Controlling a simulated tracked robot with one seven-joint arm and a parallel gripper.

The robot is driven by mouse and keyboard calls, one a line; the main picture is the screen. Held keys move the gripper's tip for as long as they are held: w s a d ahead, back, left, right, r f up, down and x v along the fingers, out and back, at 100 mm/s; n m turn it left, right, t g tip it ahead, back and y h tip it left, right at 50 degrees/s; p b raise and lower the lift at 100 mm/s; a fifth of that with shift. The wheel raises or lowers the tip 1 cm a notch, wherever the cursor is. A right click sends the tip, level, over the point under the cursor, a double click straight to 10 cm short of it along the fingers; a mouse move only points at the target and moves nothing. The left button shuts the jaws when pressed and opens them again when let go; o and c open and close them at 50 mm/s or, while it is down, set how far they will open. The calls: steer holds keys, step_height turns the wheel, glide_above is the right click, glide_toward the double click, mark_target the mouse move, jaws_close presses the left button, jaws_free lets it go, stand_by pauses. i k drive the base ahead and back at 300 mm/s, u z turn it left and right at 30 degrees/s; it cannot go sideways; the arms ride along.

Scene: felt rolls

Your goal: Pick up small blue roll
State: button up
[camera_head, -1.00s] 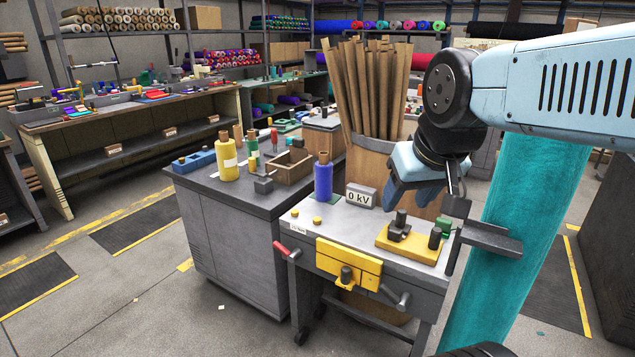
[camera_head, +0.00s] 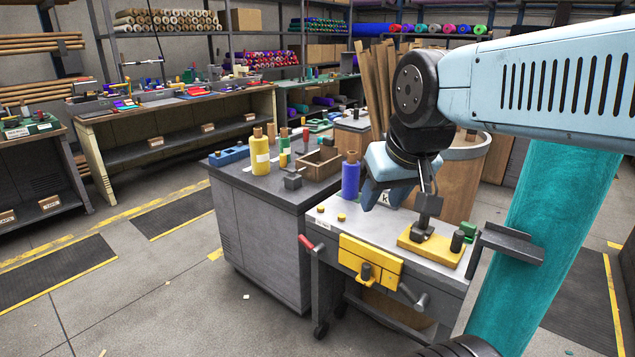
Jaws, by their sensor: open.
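The small blue roll (camera_head: 350,181) stands upright on the pale top of a small work cart (camera_head: 325,213), with a brown core sticking out of its top. My gripper (camera_head: 384,203) is just right of the roll in the picture, pointing downward with its blue-grey fingers apart. Nothing shows between the fingers except part of a white sign behind them. The left finger appears very near the roll's right side; I cannot tell whether it touches or what the depth gap is.
A yellow block with dark fittings (camera_head: 450,252) lies right of the gripper on the cart. A grey cabinet (camera_head: 240,190) behind left carries a yellow roll (camera_head: 260,157), a blue block and an open wooden box (camera_head: 321,165). A barrel of brown tubes (camera_head: 460,185) stands behind the arm.

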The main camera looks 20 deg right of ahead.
mark_target(351, 168)
steer(key=z, duration=1.3)
steer(key=i, duration=0.1)
steer(key=u, duration=2.95)
steer(key=i, duration=2.1)
steer(key=z, duration=1.2)
steer(key=i, duration=0.1)
steer(key=z, duration=2.25)
